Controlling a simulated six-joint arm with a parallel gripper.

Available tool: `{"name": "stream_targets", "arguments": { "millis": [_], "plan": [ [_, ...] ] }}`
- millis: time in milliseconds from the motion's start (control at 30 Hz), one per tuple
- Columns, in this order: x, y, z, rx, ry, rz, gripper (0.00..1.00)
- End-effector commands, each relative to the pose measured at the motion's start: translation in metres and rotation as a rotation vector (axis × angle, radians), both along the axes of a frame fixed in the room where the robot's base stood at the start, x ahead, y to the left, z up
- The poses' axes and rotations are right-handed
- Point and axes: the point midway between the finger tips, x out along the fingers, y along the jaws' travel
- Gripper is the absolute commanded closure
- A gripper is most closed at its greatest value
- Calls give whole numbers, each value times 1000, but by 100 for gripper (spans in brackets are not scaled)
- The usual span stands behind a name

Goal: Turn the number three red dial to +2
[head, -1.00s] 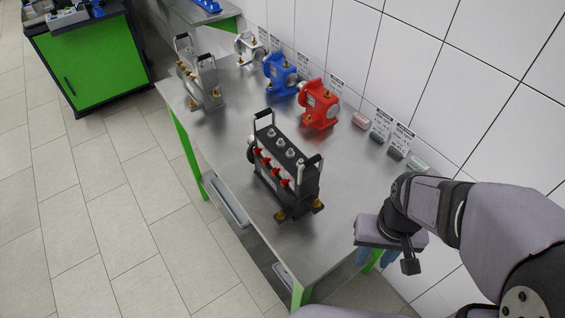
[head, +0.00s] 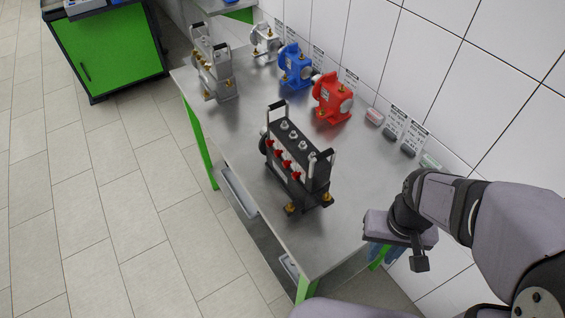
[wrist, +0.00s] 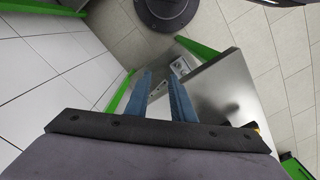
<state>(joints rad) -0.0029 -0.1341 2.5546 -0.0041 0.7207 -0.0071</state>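A black pump unit (head: 300,156) with two handles stands upright on the steel table. A row of several small red dials (head: 284,160) runs along its left-facing side. I can make out no numbers or scale marks, so I cannot tell the dials' settings. My gripper (head: 392,258) is at the table's near right corner, to the right of the unit and apart from it; the wrist hides most of its fingers in the head view. In the wrist view its two blue fingers (wrist: 160,97) stand apart with nothing between them. No dial shows clearly there.
The steel table (head: 235,140) has bare room left and right of the unit. Behind stand a red pump (head: 330,98), a blue pump (head: 294,66), a silver pump (head: 265,42) and a grey unit (head: 215,72). The tiled wall (head: 430,70) bounds the right side.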

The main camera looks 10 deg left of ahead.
Motion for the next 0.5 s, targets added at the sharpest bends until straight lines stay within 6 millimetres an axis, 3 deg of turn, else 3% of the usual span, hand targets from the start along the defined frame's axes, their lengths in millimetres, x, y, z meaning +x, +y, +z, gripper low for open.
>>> {"name": "stream_targets", "arguments": {
  "millis": [133,267,500],
  "plan": [
    [17,4,12,-18,-9,93,78],
    [51,14,35,-59,-24,281,78],
    [140,61,102,-210,-61,805,78]
  ]
}}
